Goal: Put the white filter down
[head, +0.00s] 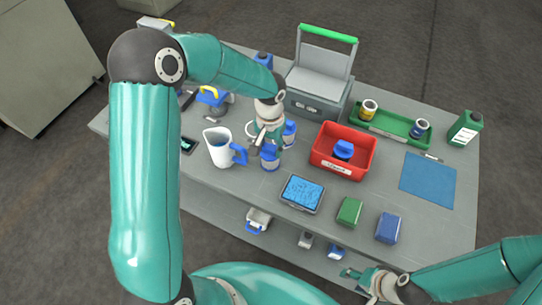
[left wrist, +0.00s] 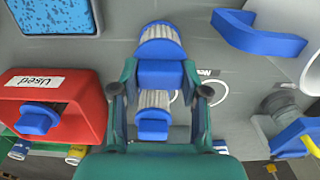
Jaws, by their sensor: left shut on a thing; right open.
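My left gripper (head: 265,143) is shut on a white filter (head: 270,157) with a blue top and base, above the front left part of the bench. In the left wrist view, its two fingers (left wrist: 160,82) close on the blue grip of this ribbed white filter (left wrist: 160,47). I cannot tell whether it touches the bench. A second filter (head: 290,130) of the same kind stands just behind it and also shows in the left wrist view (left wrist: 153,103). My right gripper (head: 372,283) is open and empty, low at the front of the bench.
A red bin (head: 325,163) labelled "Used" holds a blue-capped item. White rings and a "New" label mark the bench (left wrist: 215,120) beside the filters. A blue mat (head: 428,180) lies right.

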